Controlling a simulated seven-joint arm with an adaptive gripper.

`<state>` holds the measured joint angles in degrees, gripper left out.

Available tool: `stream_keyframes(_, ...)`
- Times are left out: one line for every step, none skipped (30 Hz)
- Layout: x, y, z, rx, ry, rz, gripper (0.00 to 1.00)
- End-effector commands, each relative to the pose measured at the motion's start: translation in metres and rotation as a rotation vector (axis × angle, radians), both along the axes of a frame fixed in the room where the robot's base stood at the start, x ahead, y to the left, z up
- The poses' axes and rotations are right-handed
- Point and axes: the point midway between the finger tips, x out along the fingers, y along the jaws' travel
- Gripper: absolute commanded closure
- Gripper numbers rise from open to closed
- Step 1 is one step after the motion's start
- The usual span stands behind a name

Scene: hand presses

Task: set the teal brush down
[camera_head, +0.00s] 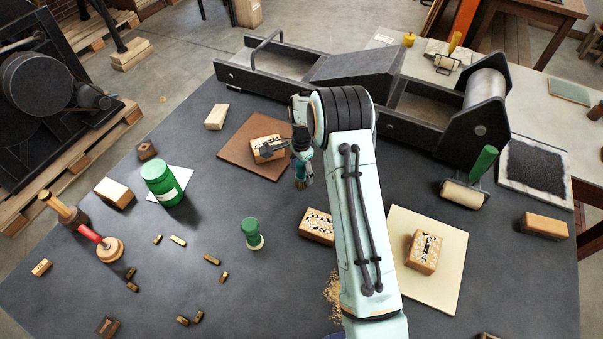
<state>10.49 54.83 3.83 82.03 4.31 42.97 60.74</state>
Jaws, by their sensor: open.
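The teal brush (303,174) shows just below my gripper (285,148), near the right edge of the brown sheet. It looks upright, with a teal upper part and a paler lower end. My gripper is open, at the end of the pale arm that comes up from the bottom of the picture. One dark finger reaches left over a carved wooden block (266,155) on the brown sheet (237,152). The arm's dark wrist hides part of the gripper. I cannot tell whether the brush touches a finger or the table.
The dark table (300,275) has a green can (160,186), a green-handled stamp (251,234) and several small wooden pieces at left. A carved block (316,227) lies left of my arm. A cream sheet (444,285) and green-handled roller (464,194) are at right. The press (425,108) stands behind.

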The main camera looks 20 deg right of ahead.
Motion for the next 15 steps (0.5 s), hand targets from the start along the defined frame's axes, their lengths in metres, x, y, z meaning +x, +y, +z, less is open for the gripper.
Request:
stream_keyframes(0.001, 0.000, 0.011, -0.001, -0.003, 0.000, 0.43)
stream_keyframes(0.001, 0.000, 0.018, -0.001, -0.006, 0.000, 0.43)
stream_keyframes(0.001, 0.000, 0.028, -0.001, -0.004, 0.000, 0.43)
stream_keyframes(0.001, 0.000, 0.035, -0.001, -0.006, 0.000, 0.43)
stream_keyframes(0.001, 0.000, 0.042, 0.000, -0.005, 0.000, 0.43)
stream_keyframes(0.001, 0.000, 0.052, 0.000, -0.005, 0.000, 0.43)
stream_keyframes(0.001, 0.000, 0.059, -0.001, -0.004, 0.000, 0.43)
stream_keyframes(0.001, 0.000, 0.065, 0.000, -0.005, 0.000, 0.43)
stream_keyframes(0.001, 0.000, 0.074, -0.001, -0.004, 0.000, 0.43)
stream_keyframes(0.001, 0.000, 0.079, -0.001, -0.004, 0.000, 0.43)
stream_keyframes(0.001, 0.000, 0.084, 0.000, -0.003, 0.000, 0.43)
stream_keyframes(0.001, 0.000, 0.090, -0.001, -0.003, 0.000, 0.43)
stream_keyframes(0.001, 0.000, 0.094, -0.001, -0.003, 0.000, 0.43)
stream_keyframes(0.001, 0.000, 0.098, -0.001, -0.003, 0.000, 0.43)
stream_keyframes(0.000, 0.000, 0.101, -0.001, -0.001, 0.000, 0.43)
